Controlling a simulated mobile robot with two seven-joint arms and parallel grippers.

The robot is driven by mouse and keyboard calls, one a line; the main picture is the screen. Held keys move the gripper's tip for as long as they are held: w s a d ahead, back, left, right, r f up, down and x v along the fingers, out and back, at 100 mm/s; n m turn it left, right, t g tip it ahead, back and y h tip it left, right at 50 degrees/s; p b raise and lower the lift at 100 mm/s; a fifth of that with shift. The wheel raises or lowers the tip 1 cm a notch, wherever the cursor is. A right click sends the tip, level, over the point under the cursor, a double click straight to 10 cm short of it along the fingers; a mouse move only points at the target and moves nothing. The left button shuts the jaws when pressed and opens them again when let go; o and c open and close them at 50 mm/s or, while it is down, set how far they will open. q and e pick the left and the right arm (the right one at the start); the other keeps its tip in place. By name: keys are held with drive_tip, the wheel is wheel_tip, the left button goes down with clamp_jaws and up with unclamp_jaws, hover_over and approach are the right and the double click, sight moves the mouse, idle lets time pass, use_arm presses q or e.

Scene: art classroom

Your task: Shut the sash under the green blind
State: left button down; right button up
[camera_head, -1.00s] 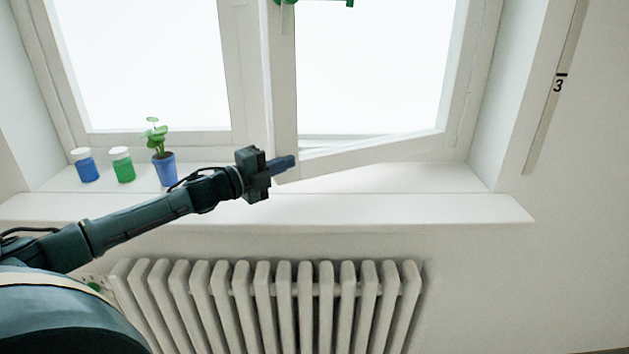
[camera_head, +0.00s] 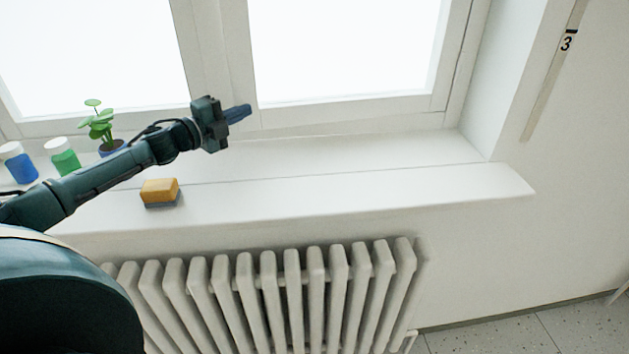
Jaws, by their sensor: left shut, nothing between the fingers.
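The right-hand sash (camera_head: 345,110) is white with a bright pane. Its bottom rail now runs in line with the window frame and no gap shows along it. The green blind is out of view above. My left gripper (camera_head: 245,113) is shut and empty. It is in front of the lower left corner of this sash, above the sill; I cannot tell whether its tips touch the sash. My right gripper is not in view.
On the white sill (camera_head: 400,185) are a blue jar (camera_head: 20,167), a green jar (camera_head: 64,160), a potted plant (camera_head: 99,128) partly behind my arm, and a yellow sponge (camera_head: 160,190). The sill's right half is clear. A radiator (camera_head: 270,300) stands below.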

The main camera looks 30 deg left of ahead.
use_arm(q)
drive_tip(key=shift+w+a, duration=0.4)
drive_tip(key=shift+w, duration=0.05)
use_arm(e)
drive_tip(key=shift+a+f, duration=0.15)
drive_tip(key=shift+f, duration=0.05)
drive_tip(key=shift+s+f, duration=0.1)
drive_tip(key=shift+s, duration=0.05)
